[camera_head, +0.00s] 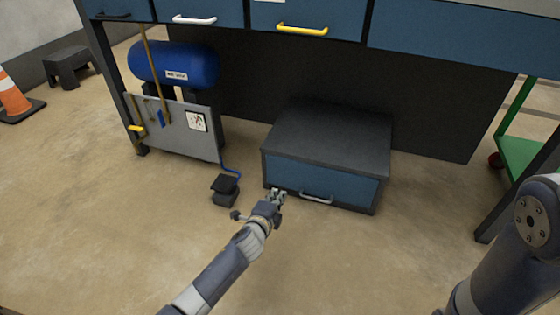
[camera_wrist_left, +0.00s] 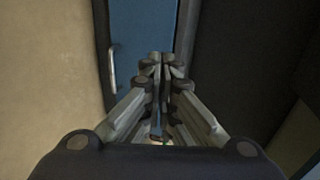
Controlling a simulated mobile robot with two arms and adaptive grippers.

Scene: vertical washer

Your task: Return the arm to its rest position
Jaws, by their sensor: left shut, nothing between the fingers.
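My left gripper (camera_head: 277,195) is shut and empty, low in front of the left part of a dark box (camera_head: 332,135) with a blue drawer front (camera_head: 345,182). The drawer has a pale handle (camera_head: 316,198), just right of the gripper, and looks closed. In the left wrist view the gripper (camera_wrist_left: 161,60) has its fingers together, with the blue front (camera_wrist_left: 143,30) beyond them and the handle (camera_wrist_left: 112,70) to their left. I cannot tell whether the fingertips touch the box. My right arm shows at the lower right; its gripper is out of view.
A black foot pedal (camera_head: 225,190) lies on the floor left of the gripper. A blue tank (camera_head: 175,64) stands behind a grey panel (camera_head: 185,130). A workbench (camera_head: 430,38) with blue drawers spans above. A green-framed cart (camera_head: 522,155) is at right. The floor in front is clear.

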